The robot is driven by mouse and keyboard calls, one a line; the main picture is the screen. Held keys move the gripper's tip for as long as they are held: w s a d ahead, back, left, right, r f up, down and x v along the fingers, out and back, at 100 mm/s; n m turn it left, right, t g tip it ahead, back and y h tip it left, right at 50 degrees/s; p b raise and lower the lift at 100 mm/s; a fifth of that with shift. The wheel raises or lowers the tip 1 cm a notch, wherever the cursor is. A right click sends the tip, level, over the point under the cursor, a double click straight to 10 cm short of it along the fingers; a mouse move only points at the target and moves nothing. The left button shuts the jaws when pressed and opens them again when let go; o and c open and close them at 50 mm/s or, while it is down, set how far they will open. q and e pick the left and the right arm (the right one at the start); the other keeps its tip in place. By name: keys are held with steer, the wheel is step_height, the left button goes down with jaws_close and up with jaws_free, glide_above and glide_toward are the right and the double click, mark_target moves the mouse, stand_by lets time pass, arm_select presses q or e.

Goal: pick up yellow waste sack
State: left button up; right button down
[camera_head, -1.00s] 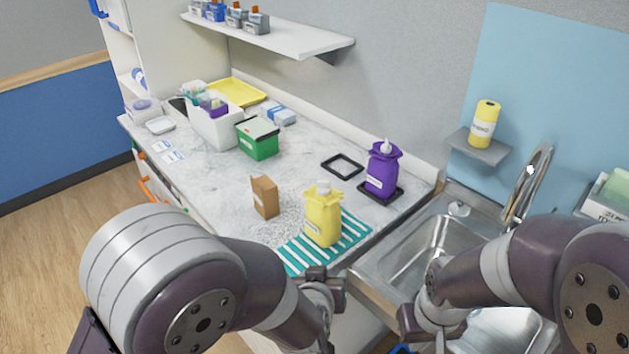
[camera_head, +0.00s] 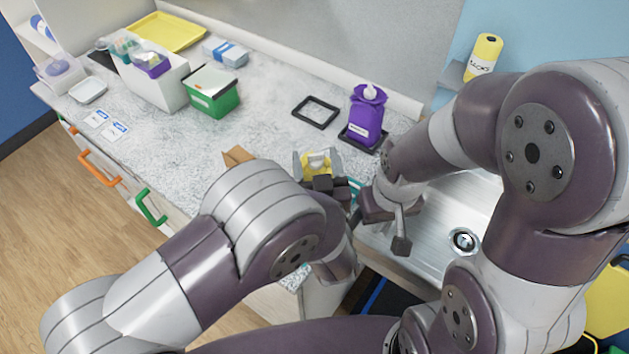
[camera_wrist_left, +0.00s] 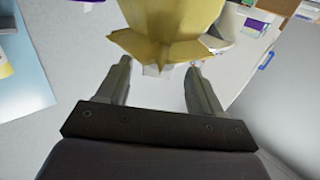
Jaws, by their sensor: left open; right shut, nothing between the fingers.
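The yellow waste sack (camera_head: 317,166) shows only its top in the head view; my left gripper and arm hide the rest. My left gripper (camera_head: 317,160) is open, with one finger on each side of the sack's top. In the left wrist view the sack (camera_wrist_left: 170,28) is at the top, with its flared, pointed edge at the fingertips. The left gripper (camera_wrist_left: 163,72) has a clear gap between its fingers there; I cannot tell if either finger touches the sack. My right gripper (camera_head: 400,238) is shut and empty, near the sink's left edge.
A purple sack dispenser (camera_head: 367,115) stands on a black tray close behind the yellow sack. A brown box (camera_head: 237,156) is partly hidden left of my gripper. A black frame (camera_head: 315,112), green box (camera_head: 211,92) and white bin (camera_head: 150,78) are farther back. The sink (camera_head: 470,215) is right.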

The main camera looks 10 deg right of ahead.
arm_select(q)
steer(key=w, duration=0.3)
steer(key=shift+d+r+p, duration=0.15)
steer(key=shift+r+p, duration=0.05)
steer(key=shift+p, duration=0.2)
steer(key=shift+w+d+f, duration=0.1)
steer(key=shift+w+f, duration=0.05)
steer(key=shift+w, duration=0.2)
steer(key=shift+s, duration=0.1)
jaws_close()
